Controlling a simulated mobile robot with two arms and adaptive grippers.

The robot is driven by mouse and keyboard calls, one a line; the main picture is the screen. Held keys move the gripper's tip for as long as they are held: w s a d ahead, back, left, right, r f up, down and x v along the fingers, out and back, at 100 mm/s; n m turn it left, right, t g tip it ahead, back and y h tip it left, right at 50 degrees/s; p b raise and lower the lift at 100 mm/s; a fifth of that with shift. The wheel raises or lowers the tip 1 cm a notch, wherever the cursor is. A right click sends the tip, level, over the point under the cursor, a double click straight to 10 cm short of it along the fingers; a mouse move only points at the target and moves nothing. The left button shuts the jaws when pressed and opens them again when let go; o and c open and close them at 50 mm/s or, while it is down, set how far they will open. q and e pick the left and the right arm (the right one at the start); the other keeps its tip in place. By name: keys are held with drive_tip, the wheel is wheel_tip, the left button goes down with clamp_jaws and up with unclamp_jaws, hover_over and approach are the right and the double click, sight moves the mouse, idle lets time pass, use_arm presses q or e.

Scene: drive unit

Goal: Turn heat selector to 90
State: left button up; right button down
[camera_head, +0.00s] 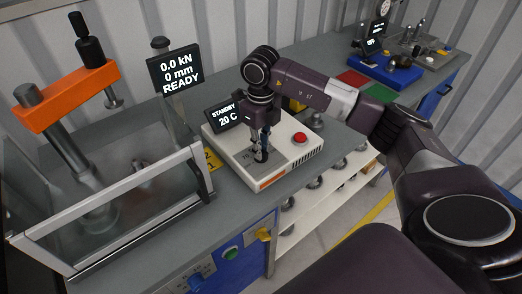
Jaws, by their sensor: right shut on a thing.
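The heater unit (222,148) is a white box on the grey bench, with an orange stripe on its front edge. Its small display (225,114) reads STANDBY 20 C. A red button (300,138) sits on its top at the right. My right gripper (261,155) points down over the top of the unit and is shut on a dark knob, the heat selector. The gripper hides most of the knob and part of its scale, so the setting cannot be read. My left gripper is not in view.
A press with an orange crossbar (68,96) and clear guard stands at the left; its display (175,70) reads 0.0 kN, 0 mm, READY. Red (352,79) and green (380,92) mats and a blue device (385,69) lie farther right. Shelves are below the bench.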

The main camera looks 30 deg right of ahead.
drive_tip(key=shift+w+r+m, duration=0.1)
drive_tip(key=shift+m, duration=1)
drive_tip(key=c, duration=2)
unclamp_jaws()
drive_tip(key=shift+o, duration=0.2)
drive_tip(key=shift+r, duration=0.1)
wheel_tip(320, 180, up, 12)
